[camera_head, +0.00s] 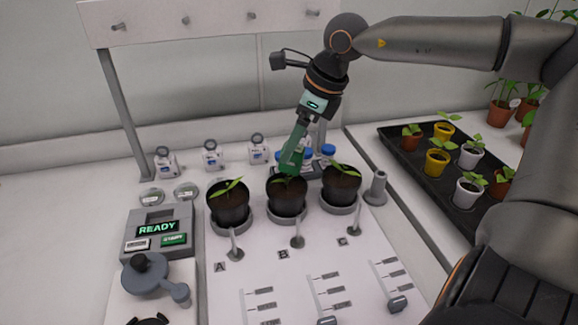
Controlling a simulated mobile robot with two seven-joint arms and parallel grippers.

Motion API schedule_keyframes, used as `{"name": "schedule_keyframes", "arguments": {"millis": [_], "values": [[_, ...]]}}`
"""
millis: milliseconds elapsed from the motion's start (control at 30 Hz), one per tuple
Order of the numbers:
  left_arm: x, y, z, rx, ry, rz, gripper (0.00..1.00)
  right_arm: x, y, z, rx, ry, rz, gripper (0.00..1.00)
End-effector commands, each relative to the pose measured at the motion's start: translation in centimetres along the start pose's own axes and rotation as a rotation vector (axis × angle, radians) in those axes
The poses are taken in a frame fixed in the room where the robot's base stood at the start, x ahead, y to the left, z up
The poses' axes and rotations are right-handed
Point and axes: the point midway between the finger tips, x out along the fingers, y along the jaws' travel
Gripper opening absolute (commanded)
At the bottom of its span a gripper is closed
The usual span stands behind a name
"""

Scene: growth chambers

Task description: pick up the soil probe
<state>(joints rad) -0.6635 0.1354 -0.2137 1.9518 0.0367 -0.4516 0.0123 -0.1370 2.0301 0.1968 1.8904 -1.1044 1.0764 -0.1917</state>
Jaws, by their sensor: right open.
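My right gripper (290,160) reaches down from the upper right. Its narrow green end is at the back of the middle potted plant (287,196), above the pot marked B. I see the jaws nearly edge-on, so the gap between them is hidden. I cannot pick out the soil probe for certain. A grey upright holder-like piece (376,188) stands right of the right-hand pot (341,184), apart from the gripper. The left-hand pot (228,202) stands over mark A.
Blue-capped bottles (328,152) stand in a rack close behind the pots. Small thin-stemmed stands (298,240) are in front. A READY-lit device (158,231) is at left, a grey-blue knobbed tool (150,278) before it. A black tray (420,182) of seedlings is at right.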

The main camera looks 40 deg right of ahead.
Motion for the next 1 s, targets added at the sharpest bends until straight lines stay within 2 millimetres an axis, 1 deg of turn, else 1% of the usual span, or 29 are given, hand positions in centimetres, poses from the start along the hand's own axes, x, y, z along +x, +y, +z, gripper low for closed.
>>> {"name": "schedule_keyframes", "arguments": {"millis": [167,400,533,667,867,933,1000], "values": [[0.0,0.0,-0.1,0.001,0.000,0.001,0.50,1.0,0.0,0.0,0.000,0.001,0.002,0.75],[-0.2,0.0,-0.3,0.001,0.004,0.000,0.50,4.0,-0.2,-0.3,0.000,0.002,0.003,0.75],[-0.1,0.0,-0.5,0.002,0.007,-0.001,0.50,5.2,-0.2,-0.2,-0.001,0.002,0.001,0.75],[0.0,-0.1,-0.7,0.003,0.012,-0.002,0.50,5.8,-0.2,-0.2,-0.001,-0.001,0.001,0.75],[0.1,-0.2,-0.8,0.004,0.015,-0.003,0.50,5.8,-0.2,-0.1,0.000,-0.002,0.000,0.75],[0.1,-0.2,-0.8,0.004,0.015,-0.003,0.50,5.8,-0.2,-0.1,0.000,-0.002,0.000,0.69],[0.1,-0.2,-0.8,0.004,0.015,-0.003,0.50,5.7,-0.2,-0.2,0.000,-0.002,0.000,0.61]]}}
